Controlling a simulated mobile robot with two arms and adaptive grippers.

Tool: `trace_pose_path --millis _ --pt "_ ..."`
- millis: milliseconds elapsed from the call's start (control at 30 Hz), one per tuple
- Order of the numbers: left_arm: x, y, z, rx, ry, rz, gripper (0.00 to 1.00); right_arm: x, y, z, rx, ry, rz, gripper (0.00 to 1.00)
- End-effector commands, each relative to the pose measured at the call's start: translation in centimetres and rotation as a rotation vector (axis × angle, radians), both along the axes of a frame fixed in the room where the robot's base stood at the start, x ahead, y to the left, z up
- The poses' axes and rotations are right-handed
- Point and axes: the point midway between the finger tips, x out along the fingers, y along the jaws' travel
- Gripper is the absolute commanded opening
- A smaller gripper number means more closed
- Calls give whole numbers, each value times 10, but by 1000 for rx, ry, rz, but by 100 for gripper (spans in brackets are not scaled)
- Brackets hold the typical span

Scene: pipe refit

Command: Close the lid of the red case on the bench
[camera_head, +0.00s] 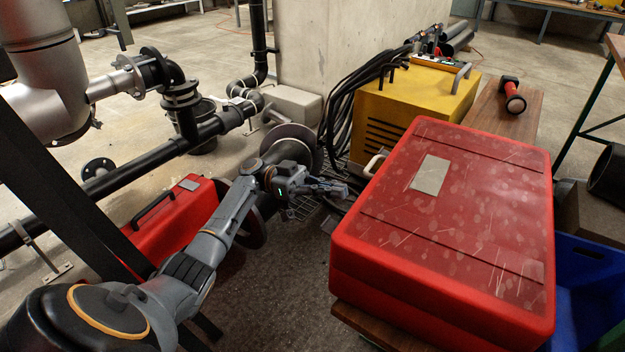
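The large red case (455,210) rests on a wooden bench (385,335) at the right. Its scratched lid lies flat over the base, with a pale label on top. A seam runs along the near side; I cannot tell whether the lid is fully seated. My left gripper (328,192) is just left of the case's left edge, pointing right, and appears apart from it. Its fingers are small and dark, so I cannot tell if they are open or shut. I see nothing held in it. My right gripper is out of view.
A yellow machine (412,105) with black hoses stands behind the case. A red flashlight (513,95) lies on the bench's far end. A blue crate (590,285) is at right. A second red case (172,222) and black pipes (150,165) are at left.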

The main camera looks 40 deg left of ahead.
Motion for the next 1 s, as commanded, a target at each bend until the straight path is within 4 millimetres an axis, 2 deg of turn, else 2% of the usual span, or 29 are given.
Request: trace_pose_path --millis 100,200,400,600,833,933,1000 --pt "-1 29 0 -7 -10 6 0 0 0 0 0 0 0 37" --pt "-2 46 -1 -10 -15 5 0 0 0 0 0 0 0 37" --pt "-4 69 -4 -11 -20 1 0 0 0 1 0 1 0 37" --pt "-6 80 -6 -14 -25 5 0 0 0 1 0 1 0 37" --pt "-5 81 -5 -13 -22 7 0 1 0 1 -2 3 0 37" --pt "3 77 -6 7 39 31 0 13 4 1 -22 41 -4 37" --pt "17 72 -11 43 143 79 0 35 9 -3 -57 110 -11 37"
